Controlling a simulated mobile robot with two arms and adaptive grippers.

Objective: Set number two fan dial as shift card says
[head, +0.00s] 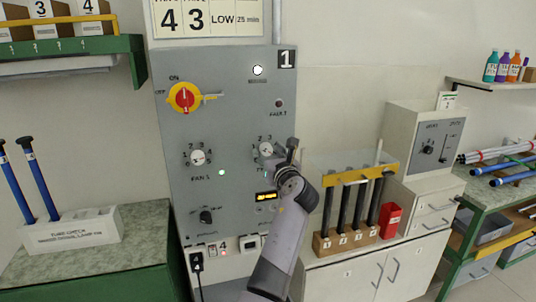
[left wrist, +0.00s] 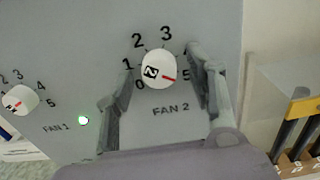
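The fan 2 dial (head: 265,149) is a white round knob on the grey panel (head: 235,110). My left gripper (head: 279,151) is at this dial in the head view. In the left wrist view, my left gripper (left wrist: 160,80) is open, one finger on each side of the dial, with visible gaps. The card (head: 208,18) reads 4, 3, LOW, 25 min; its top headings are cut off. My right gripper is not in view.
The fan 1 dial (head: 197,156) is left of fan 2, with a lit green lamp (head: 222,172) between them. A red-yellow switch (head: 184,97) is above. A rack of dark rods (head: 345,238) stands right of my arm.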

